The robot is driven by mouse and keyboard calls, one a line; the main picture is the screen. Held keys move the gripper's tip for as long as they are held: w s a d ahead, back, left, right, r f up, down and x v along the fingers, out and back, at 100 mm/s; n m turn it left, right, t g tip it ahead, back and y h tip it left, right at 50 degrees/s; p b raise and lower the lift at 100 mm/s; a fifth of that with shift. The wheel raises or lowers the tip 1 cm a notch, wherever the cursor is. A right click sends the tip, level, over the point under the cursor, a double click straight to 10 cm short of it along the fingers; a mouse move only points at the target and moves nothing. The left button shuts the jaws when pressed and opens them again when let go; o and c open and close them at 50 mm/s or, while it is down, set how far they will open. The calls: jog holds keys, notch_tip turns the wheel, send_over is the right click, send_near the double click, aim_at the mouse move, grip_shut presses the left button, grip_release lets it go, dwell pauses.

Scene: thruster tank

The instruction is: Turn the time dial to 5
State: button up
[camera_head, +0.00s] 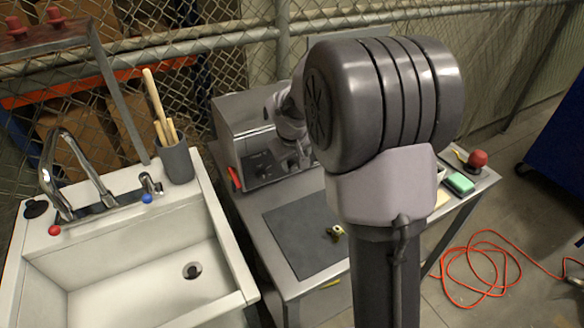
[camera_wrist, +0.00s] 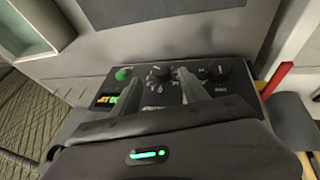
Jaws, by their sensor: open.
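The grey metal tank unit (camera_head: 232,118) stands on the steel table, with a dark control panel (camera_head: 256,168) low on its front. In the wrist view the panel (camera_wrist: 232,102) carries two dark dials, one near the middle (camera_wrist: 159,73) and one to the right (camera_wrist: 217,72). I cannot tell from the markings which is the time dial, nor read their settings. A green button (camera_wrist: 123,74) and a small lit display (camera_wrist: 106,99) sit at its left. My gripper (camera_wrist: 158,82) is open in front of the panel, its fingertips near the middle dial. Contact is not clear.
A red handle (camera_wrist: 276,80) stands beside the panel's right end in the wrist view. A dark mat (camera_head: 305,235) with a small item lies in front of the unit. A white sink (camera_head: 140,270) is at left; a sponge (camera_head: 460,184) and red knob (camera_head: 477,159) are at right.

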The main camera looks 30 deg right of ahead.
aim_at(295, 165)
jog(key=b+x, duration=0.1)
jog(key=x, duration=0.4)
jog(key=shift+a+r, duration=0.1)
grip_shut()
jog(key=shift+r, duration=0.1)
